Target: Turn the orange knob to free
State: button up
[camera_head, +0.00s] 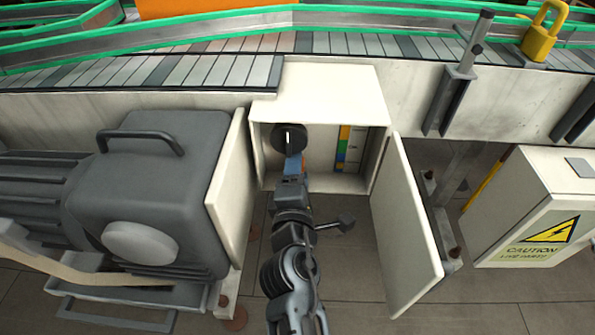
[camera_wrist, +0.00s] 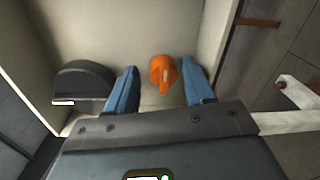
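The orange knob (camera_wrist: 163,73) is on the cabinet's inner wall and sits between my two blue fingers in the wrist view. My gripper (camera_wrist: 160,76) is open around it, with a gap on each side. In the head view my gripper (camera_head: 294,165) reaches into the open white cabinet (camera_head: 325,90), and only a sliver of orange shows beside the fingers. A black round knob (camera_head: 288,137) with a white mark is just above the fingers; it also shows left of the fingers in the wrist view (camera_wrist: 83,82).
A coloured label strip (camera_head: 343,147) is inside the cabinet. Its door (camera_head: 405,230) hangs open on the right. A large grey motor (camera_head: 140,200) stands on the left. A caution box (camera_head: 540,215) is at the right, and a conveyor (camera_head: 200,70) runs behind.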

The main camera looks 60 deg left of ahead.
jog(key=shift+s+f, duration=0.1)
jog(key=shift+f, duration=0.3)
